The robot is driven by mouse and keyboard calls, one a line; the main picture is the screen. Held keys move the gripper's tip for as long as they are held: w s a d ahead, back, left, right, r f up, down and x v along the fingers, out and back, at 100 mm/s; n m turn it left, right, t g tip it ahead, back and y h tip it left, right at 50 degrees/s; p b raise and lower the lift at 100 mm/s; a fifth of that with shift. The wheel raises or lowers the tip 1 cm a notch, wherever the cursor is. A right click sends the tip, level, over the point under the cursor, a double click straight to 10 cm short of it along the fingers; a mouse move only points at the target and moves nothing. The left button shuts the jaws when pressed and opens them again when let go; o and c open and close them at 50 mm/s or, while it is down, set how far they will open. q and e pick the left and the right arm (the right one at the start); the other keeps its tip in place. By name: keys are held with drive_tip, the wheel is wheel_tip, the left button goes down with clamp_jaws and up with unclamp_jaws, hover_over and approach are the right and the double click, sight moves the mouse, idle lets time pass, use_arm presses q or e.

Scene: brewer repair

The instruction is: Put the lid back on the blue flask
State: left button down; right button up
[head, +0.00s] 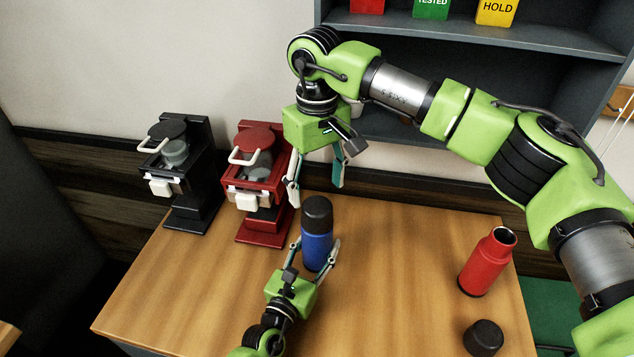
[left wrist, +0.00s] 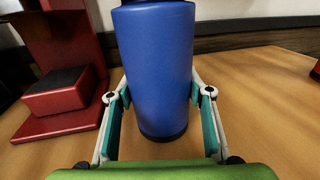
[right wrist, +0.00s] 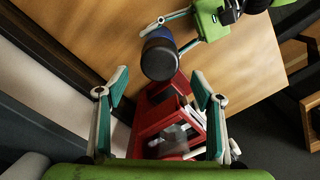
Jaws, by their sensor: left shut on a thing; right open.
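The blue flask (head: 316,251) stands upright on the wooden table with a black lid (head: 317,211) sitting on its top. I cannot tell whether the lid is screwed tight. My left gripper (head: 318,248) is shut around the flask's body; its fingers also show on both sides of the flask (left wrist: 158,70) in the left wrist view. My right gripper (head: 316,189) is open and empty, pointing down just above the lid. In the right wrist view the lid (right wrist: 159,60) lies between and beyond the open fingers.
An open red flask (head: 487,262) stands at the table's right, with a loose black lid (head: 484,338) near it. A red brewer (head: 256,185) stands left of the blue flask and a black brewer (head: 180,175) farther left. A grey shelf (head: 400,120) stands behind.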

sight(317, 204)
drive_tip(key=shift+f, duration=4)
